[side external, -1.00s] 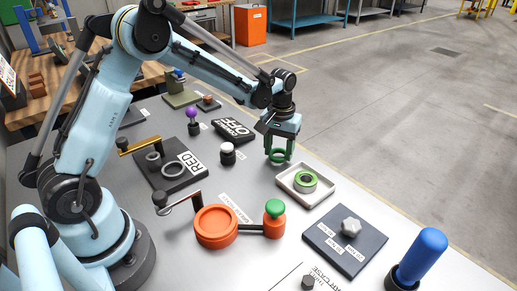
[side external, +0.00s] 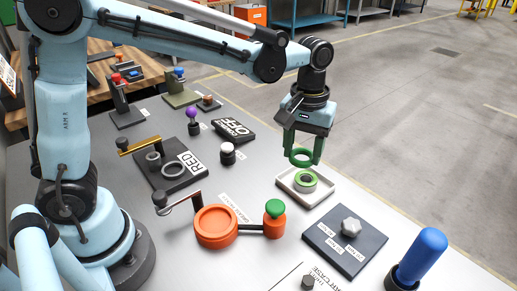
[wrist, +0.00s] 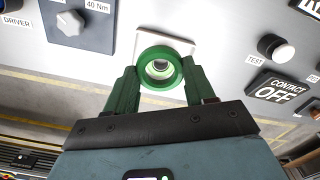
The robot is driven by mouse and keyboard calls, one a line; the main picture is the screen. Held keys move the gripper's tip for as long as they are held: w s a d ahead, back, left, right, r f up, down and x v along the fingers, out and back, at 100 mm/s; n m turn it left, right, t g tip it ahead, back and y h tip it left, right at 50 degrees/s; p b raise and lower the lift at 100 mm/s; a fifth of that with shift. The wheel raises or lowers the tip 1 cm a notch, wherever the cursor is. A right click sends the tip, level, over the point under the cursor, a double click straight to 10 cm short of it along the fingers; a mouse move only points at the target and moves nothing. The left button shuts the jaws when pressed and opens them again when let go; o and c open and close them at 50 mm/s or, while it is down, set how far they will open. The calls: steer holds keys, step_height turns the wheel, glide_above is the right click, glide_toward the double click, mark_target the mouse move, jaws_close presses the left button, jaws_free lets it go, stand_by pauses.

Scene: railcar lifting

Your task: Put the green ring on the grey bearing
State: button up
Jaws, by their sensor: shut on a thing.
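The dark green ring (side external: 301,164) is held between the green fingers of my gripper (side external: 304,153), above the white tray (side external: 284,185). In the wrist view the ring (wrist: 142,70) lies flat-on between both fingertips. In the tray stands a short round piece with a light green top (side external: 307,180), a dark centre and a grey lower part; it looks like the grey bearing. A clear gap shows between it and the ring in the side view. Through the ring in the wrist view I see the light green face and dark centre, roughly centred.
A dark plate with a grey hex knob (side external: 351,227) lies right of the tray. A green-topped orange post (side external: 274,216) stands in front. A white-topped button (side external: 227,152) and the OFF block (side external: 234,130) are to the left. The table edge runs behind the tray.

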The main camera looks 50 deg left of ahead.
steer(key=s+d+r, duration=0.2)
steer(key=s+d, duration=0.1)
steer(key=d, duration=0.4)
glide_above(306, 179)
step_height(306, 179, down, 7)
steer(key=shift+r, duration=0.15)
steer(key=shift+f, duration=2.05)
steer(key=shift+f, duration=0.1)
steer(key=o, duration=1)
